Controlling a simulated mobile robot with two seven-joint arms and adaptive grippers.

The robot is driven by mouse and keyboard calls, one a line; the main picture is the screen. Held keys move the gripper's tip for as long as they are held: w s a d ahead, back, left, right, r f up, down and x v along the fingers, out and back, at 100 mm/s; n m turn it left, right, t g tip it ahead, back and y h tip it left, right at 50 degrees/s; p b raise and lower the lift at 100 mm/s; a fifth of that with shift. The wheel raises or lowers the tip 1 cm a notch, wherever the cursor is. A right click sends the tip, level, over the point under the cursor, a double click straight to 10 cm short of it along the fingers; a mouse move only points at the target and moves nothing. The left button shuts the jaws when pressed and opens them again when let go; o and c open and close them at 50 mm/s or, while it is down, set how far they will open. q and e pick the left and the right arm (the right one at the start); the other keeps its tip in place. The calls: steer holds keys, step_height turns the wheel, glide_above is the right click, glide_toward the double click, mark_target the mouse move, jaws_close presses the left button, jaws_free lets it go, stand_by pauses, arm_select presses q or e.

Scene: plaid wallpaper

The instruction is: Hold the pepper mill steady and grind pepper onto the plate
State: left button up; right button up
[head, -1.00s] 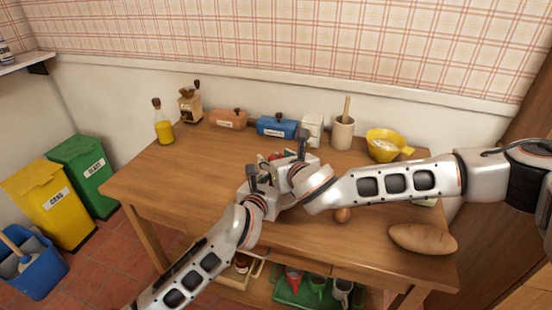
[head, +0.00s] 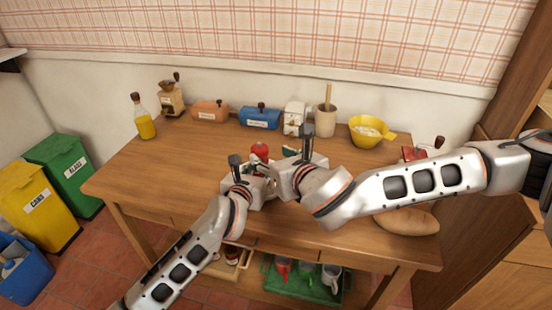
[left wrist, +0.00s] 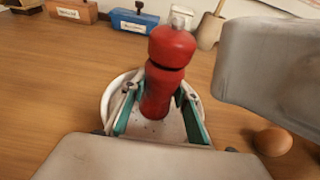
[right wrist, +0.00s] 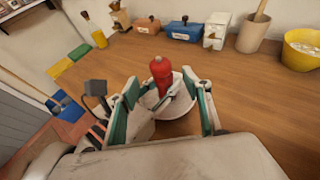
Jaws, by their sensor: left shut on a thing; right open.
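The red pepper mill (left wrist: 172,50) with a pale metallic knob on top stands upright over the white plate (left wrist: 106,103); the mill's foot is partly hidden. My left gripper (left wrist: 157,103) is shut around its lower body. A few small dark specks show on the plate. In the head view the mill's red top (head: 259,151) shows just behind my left gripper (head: 255,174). My right gripper (right wrist: 160,88) is open and empty on the near right side of the mill. In the right wrist view the mill (right wrist: 161,72) and plate (right wrist: 188,108) appear between and beyond its fingers.
A brown egg (left wrist: 272,142) lies on the table right of the plate. A bread loaf (head: 408,221) lies at the front right, partly behind my right arm. A yellow bowl (head: 370,130), mortar (head: 326,121), blue box (head: 259,117) and oil bottle (head: 145,124) stand along the back. The table's left is clear.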

steer(key=shift+v, duration=1.05)
steer(key=shift+c, duration=0.2)
